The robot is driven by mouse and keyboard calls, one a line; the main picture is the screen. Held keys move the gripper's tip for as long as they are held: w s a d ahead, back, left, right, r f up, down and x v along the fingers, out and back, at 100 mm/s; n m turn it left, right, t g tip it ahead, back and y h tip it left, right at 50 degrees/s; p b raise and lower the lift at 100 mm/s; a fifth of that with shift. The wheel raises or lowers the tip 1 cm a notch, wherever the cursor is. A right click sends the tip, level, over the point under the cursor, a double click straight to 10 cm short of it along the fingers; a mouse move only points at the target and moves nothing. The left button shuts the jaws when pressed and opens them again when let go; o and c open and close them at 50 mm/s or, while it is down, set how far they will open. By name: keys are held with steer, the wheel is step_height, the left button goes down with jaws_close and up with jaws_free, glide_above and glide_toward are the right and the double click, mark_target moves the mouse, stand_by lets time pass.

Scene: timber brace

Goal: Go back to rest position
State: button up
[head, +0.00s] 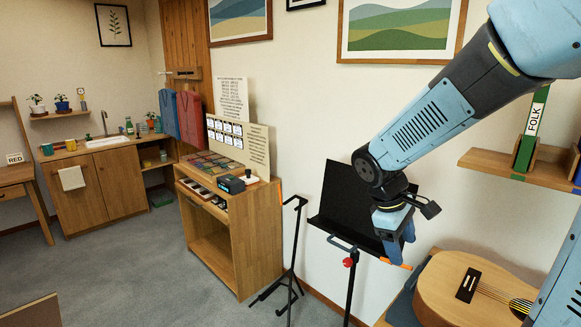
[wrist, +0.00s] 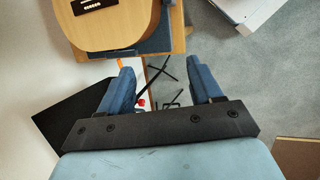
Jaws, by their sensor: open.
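My gripper (head: 400,243) hangs at the end of my blue and black arm, in front of the black music stand (head: 347,200) in the head view. In the wrist view its two blue fingers (wrist: 166,86) are spread apart with nothing between them. The floor and thin dark stand legs show beyond the gap. In the head view the fingers partly overlap the right side of the stand's desk. I cannot tell whether they touch it.
An acoustic guitar (head: 470,292) lies at the lower right, close to my arm. A wooden cabinet (head: 232,240) with cards and small devices stands left of the music stand. A shelf (head: 480,162) holds a "FOLK" binder (head: 530,130). Grey carpet (head: 130,270) is open at left.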

steer(key=s+r+m+t+y, duration=0.4)
steer(key=s+r+m+t, duration=0.1)
steer(key=s+r+m, duration=0.4)
steer(key=shift+s+a+r, duration=0.35)
steer(key=shift+s+r, duration=0.85)
steer(key=shift+r, duration=0.25)
